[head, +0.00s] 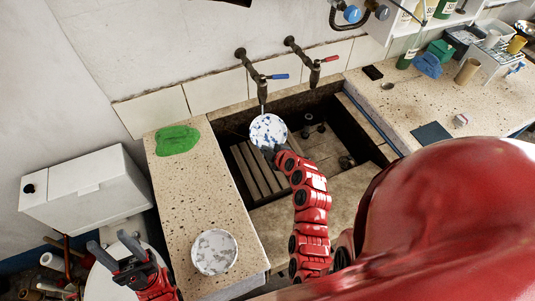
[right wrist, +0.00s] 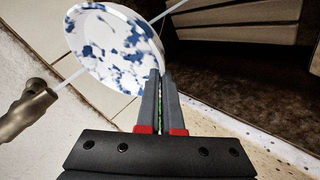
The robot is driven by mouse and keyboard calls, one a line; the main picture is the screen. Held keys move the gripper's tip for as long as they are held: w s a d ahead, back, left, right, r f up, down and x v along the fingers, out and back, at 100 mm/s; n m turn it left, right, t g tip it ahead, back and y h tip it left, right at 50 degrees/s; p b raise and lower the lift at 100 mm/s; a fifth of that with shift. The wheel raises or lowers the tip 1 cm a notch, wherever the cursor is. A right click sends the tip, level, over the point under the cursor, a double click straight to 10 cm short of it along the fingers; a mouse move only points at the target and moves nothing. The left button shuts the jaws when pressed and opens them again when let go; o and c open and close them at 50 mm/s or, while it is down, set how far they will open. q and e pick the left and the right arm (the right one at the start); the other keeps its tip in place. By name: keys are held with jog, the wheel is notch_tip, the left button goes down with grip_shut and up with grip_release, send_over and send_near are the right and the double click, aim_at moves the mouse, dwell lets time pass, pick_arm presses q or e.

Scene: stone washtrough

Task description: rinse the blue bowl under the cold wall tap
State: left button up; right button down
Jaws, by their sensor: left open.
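The blue bowl (head: 268,131), white with blue blotches, is held tilted over the trough beneath the cold wall tap (head: 256,73), which has a blue lever. My right gripper (head: 269,150) is shut on its rim; the bowl (right wrist: 115,45) and the gripper's fingers (right wrist: 163,78) show closely in the right wrist view. A thin pale stream runs from the spout (right wrist: 30,108) to the bowl and shows again beyond it. Whether it strikes the bowl's inside is unclear. My left gripper (head: 112,246) is open and empty at lower left.
A red-lever tap (head: 316,68) is right of the cold one. A grey-patterned bowl (head: 214,252) and green cloth (head: 177,140) lie on the left counter (head: 190,195). The trough holds a slatted rack (head: 252,172). Bottles and cups crowd the far right counter.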

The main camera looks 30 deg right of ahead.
aim_at(265, 140)
jog(key=shift+w, duration=0.5)
jog(key=w+b, duration=0.1)
jog(key=w+f+b, duration=0.1)
jog(key=shift+w+d+f, duration=0.1)
jog(key=shift+w+d, duration=0.1)
jog(key=shift+w, duration=0.1)
jog(key=shift+w+d+b, duration=0.2)
jog(key=shift+w+b, duration=0.45)
jog(key=shift+w, duration=0.05)
jog(key=shift+d+b, duration=0.25)
jog(key=shift+b, duration=0.2)
jog(key=shift+s+d+b, duration=0.1)
jog(key=shift+d+b, duration=0.25)
jog(key=shift+b, duration=0.3)
